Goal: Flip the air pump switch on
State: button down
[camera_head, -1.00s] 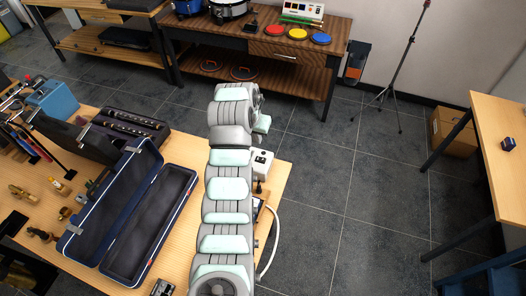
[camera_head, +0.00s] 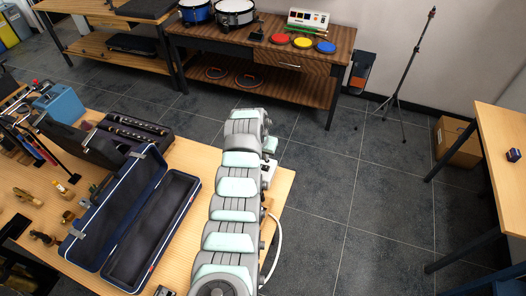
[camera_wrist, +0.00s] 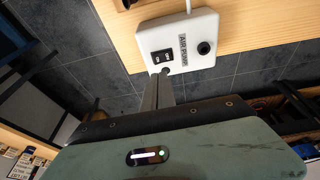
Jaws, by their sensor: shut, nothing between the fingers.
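The white air pump box (camera_wrist: 180,42) with its "AIR PUMP" label is at the top middle of the wrist view, by the wooden table's edge. Its black switch (camera_wrist: 163,57) is on the left of the label; which side is pressed is unclear. A round black knob (camera_wrist: 204,48) is on the right. My gripper (camera_wrist: 165,73) is shut and empty, its tips at the box's lower edge just below the switch; contact is unclear. In the head view, the box (camera_head: 267,174) is mostly hidden behind my arm.
A pale cable (camera_wrist: 188,6) leaves the box's upper edge. In the head view, an open dark blue case (camera_head: 150,230) lies on the table (camera_head: 203,165) left of my arm, with several instruments farther left. A white hose (camera_head: 276,240) hangs by the table's right edge. Open floor lies to the right.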

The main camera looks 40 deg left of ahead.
aim_at(267, 167)
jog(key=shift+x, duration=0.8)
jog(key=shift+d+f, duration=0.2)
jog(key=shift+f, duration=0.95)
jog(key=shift+b+x, duration=0.55)
jog(key=shift+x, duration=0.2)
jog(key=shift+s+d, duration=0.1)
jog(key=shift+s, duration=0.05)
jog(key=shift+f, duration=0.1)
